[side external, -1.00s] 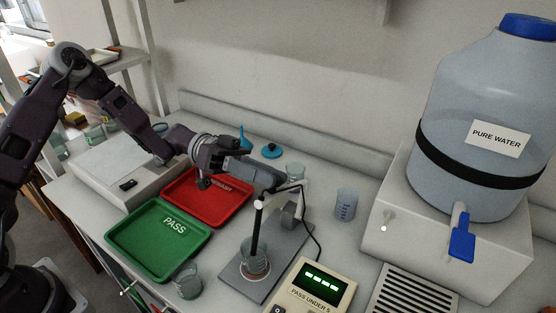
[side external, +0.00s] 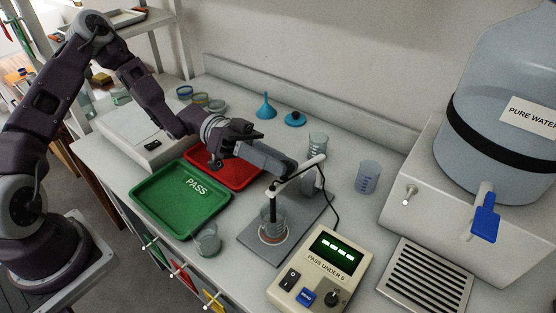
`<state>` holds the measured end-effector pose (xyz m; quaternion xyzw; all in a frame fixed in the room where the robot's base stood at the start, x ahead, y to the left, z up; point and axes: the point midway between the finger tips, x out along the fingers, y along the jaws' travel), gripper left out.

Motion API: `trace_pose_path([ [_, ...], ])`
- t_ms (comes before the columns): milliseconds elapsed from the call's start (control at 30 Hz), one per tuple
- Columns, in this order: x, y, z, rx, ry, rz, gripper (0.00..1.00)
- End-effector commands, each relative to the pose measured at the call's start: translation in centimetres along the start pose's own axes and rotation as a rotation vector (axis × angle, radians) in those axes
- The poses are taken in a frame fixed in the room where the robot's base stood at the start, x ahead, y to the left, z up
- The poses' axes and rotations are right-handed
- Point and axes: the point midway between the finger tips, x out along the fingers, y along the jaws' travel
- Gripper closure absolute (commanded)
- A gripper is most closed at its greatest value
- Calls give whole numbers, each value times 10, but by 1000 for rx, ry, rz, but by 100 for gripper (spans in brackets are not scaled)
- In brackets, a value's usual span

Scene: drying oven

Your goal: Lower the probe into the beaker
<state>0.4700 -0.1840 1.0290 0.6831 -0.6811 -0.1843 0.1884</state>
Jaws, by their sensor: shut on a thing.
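The probe (side external: 273,199) is a dark upright rod hanging from a white swing arm (side external: 304,169) on a stand. Its lower part is inside the glass beaker (side external: 265,221), below the rim. The beaker stands on the grey base plate (side external: 256,248) and holds a little reddish content at the bottom. Whether the tip touches the bottom cannot be told.
A meter (side external: 322,268) with a lit green display stands right of the base plate, with a cable to the stand. The green PASS tray (side external: 163,216), red tray (side external: 243,180) and an empty glass (side external: 208,240) are at left. A blue-tinted beaker (side external: 368,177) and water jug (side external: 515,110) are at right.

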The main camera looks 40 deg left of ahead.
Motion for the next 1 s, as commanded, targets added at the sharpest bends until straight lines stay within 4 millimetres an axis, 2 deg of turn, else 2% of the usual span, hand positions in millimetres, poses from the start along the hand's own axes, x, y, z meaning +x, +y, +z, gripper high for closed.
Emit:
trace_pose_path([
  [100, 1, 2, 6, -4, -14, 4, 100],
  [133, 1, 2, 6, -4, -14, 4, 69],
  [233, 1, 2, 6, -4, -14, 4, 49],
  [533, -2, 0, 5, -5, -13, -2, 49],
  [800, -54, -1, 4, -3, -8, -5, 49],
  [900, -67, 0, 3, -2, -7, 0, 49],
  [1000, -71, 2, 3, -2, -7, 3, 49],
])
